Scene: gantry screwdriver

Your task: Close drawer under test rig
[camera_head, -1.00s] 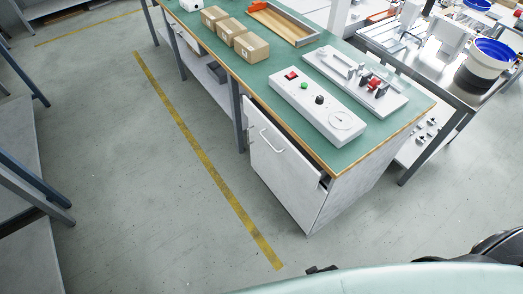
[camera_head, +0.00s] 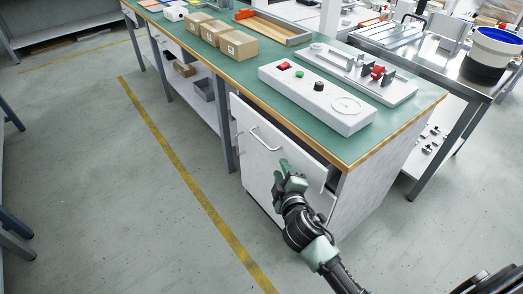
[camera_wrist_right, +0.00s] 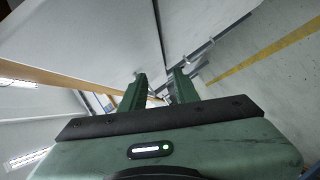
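The test rig (camera_head: 317,98) is a long pale box with red, green and black controls on the green bench top. Under it, the white drawer front (camera_head: 243,122) with a bar handle (camera_head: 264,140) stands out a little from the cabinet. A dark gap shows behind its upper edge. My right gripper (camera_head: 283,177) is in front of the white cabinet face, below and right of the handle. In the right wrist view its two green fingers (camera_wrist_right: 159,88) are apart with nothing between them. I cannot tell whether it touches the front. My left gripper is out of view.
A fixture plate (camera_head: 362,75) lies behind the rig. Cardboard boxes (camera_head: 238,45) and a wooden tray (camera_head: 272,27) are farther along the bench. The floor left of the cabinet, with a yellow line (camera_head: 190,170), is clear.

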